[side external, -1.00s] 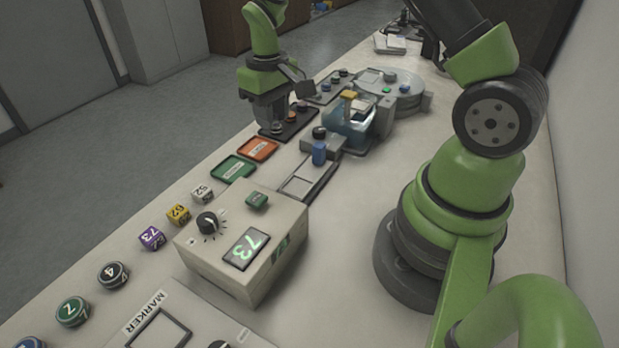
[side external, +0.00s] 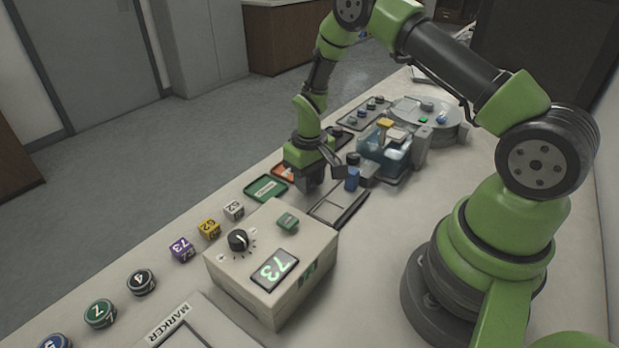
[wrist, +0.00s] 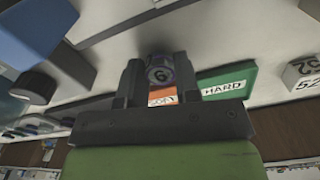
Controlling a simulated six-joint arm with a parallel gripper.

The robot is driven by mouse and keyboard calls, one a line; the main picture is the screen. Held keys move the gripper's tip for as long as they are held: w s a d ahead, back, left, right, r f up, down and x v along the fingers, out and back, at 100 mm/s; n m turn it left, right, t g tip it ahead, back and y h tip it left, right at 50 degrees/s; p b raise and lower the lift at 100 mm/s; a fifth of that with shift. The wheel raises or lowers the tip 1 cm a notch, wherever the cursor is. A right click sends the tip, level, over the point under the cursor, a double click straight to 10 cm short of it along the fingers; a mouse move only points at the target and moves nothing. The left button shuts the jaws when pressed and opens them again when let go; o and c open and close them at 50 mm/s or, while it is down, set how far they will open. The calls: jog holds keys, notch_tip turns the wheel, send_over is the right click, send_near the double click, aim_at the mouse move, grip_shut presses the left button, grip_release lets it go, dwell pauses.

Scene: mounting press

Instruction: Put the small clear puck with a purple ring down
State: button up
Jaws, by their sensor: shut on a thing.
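My gripper (side external: 312,182) is low over the bench, just right of the green and orange trays in the side view. In the wrist view my gripper (wrist: 160,72) is shut on the small clear puck with a purple ring (wrist: 160,74), which shows a number on its face. The puck is hidden in the side view. The green tray (side external: 266,188) reads HARD in the wrist view (wrist: 229,82). The orange tray (side external: 281,171) is partly hidden behind my gripper; part of it shows below the puck in the wrist view (wrist: 160,97).
The press (side external: 385,150) is behind.

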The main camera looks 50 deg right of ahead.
jog(key=shift+f, duration=0.1)
jog(key=o, duration=0.9)
jog(key=s+a+r+t, duration=0.1)
jog(key=s+a+r, duration=0.1)
jog(key=r, duration=1)
jog(key=s+a+r+t, duration=0.2)
jog(key=r, duration=1)
jog(key=s+a+r+m+t+y, duration=0.1)
jog(key=s+a+r+t, duration=0.1)
jog(key=s, duration=0.5)
jog(key=s+a+r+t, duration=0.2)
jog(key=s+a+r, duration=0.2)
jog(key=s, duration=0.4)
jog(key=shift+r+m+y, duration=0.4)
jog(key=shift+r, duration=0.05)
jog(key=shift+s+a, duration=0.15)
jog(key=shift+s, duration=0.1)
jog(key=shift+c, duration=1.2)
